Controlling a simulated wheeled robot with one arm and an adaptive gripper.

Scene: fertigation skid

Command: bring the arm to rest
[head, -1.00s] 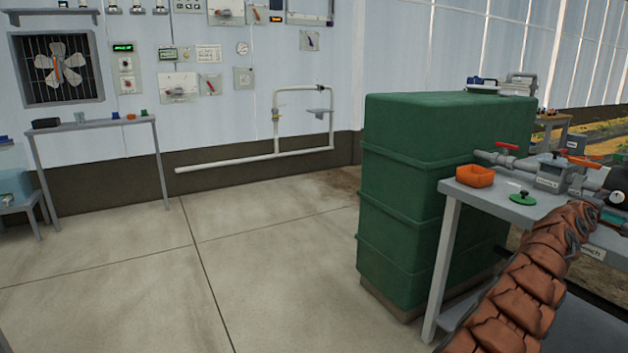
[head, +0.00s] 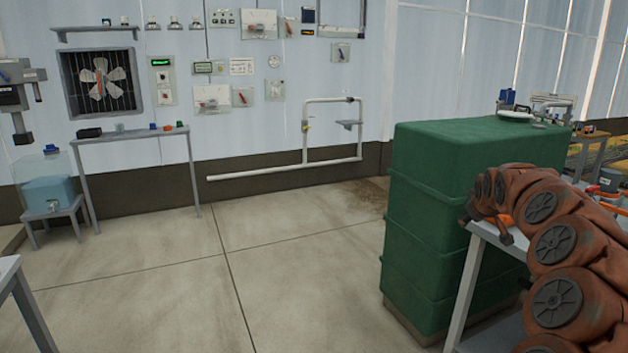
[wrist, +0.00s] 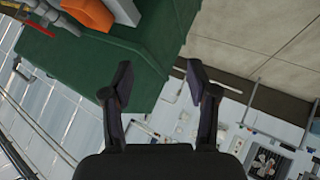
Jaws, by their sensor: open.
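My gripper (wrist: 156,85) shows in the wrist view with its two dark fingers spread apart and nothing between them. In the head view my reddish-brown arm is folded up at the right, over the grey bench (head: 474,265). The arm hides most of the bench top and the pipework on it. The gripper's fingertips are hard to make out in the head view. The wrist view is tilted, with the green tank (wrist: 150,60) beyond the fingers and an orange tray (wrist: 92,13) at the upper left.
The green tank (head: 440,210) stands left of the bench, close to my arm. A narrow table (head: 130,134) and a blue-liquid container (head: 50,190) on a stool stand at the left. White piping (head: 270,170) runs along the back wall. The floor (head: 190,290) in the middle is clear.

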